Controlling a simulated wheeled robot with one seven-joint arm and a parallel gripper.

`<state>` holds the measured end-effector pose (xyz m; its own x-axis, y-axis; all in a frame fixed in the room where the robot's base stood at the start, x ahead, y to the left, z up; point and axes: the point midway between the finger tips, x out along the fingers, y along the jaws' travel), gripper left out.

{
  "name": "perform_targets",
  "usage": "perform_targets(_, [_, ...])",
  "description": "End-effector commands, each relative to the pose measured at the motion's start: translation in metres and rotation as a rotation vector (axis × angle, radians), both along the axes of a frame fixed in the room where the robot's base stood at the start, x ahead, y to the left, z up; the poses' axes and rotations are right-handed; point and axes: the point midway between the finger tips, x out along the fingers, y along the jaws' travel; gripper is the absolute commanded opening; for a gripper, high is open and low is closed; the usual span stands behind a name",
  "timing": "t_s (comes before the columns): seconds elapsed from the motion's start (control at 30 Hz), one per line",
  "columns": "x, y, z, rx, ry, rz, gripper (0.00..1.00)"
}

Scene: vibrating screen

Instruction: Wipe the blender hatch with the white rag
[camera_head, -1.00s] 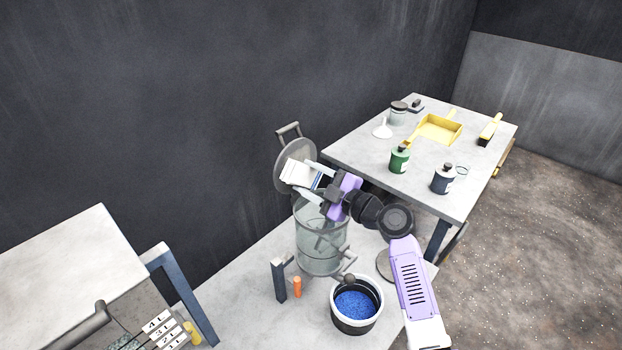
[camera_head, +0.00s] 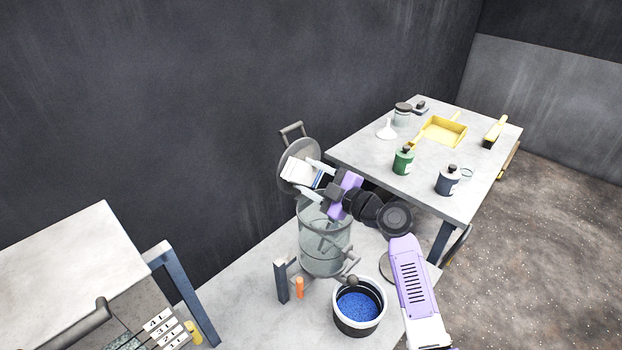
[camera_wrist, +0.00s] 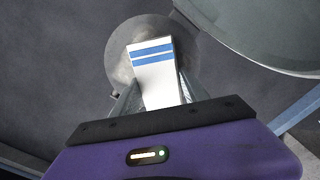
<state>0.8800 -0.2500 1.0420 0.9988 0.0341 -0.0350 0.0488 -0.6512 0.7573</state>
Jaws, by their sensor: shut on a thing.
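The white rag (camera_head: 297,172) with blue stripes is held in my gripper (camera_head: 317,180), which is shut on it. In the wrist view the rag (camera_wrist: 154,75) reaches from between the fingers over the round grey blender hatch (camera_wrist: 122,45). The hatch (camera_head: 313,150) stands open and upright behind the blender (camera_head: 324,252), with its handle at the top. The rag overlaps the hatch's inner face; I cannot tell for sure whether it touches. The blender is a clear cylinder below my gripper.
A black-and-white bucket of blue grains (camera_head: 372,318) stands in front of the blender. An orange object (camera_head: 299,288) and a dark post (camera_head: 282,281) stand left of it. The right table (camera_head: 431,182) holds a green bottle (camera_head: 403,161), a dark bottle (camera_head: 447,182) and a yellow dustpan (camera_head: 442,131).

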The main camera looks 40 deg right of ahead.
Motion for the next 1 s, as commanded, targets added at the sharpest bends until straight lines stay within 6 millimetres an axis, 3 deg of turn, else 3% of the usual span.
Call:
perform_targets(0.63, [0.009,-0.001,-0.001,0.0,-0.001,-0.001,0.2])
perform_targets(1.0, [0.009,-0.023,-0.004,-0.002,-0.002,-0.002,0.2])
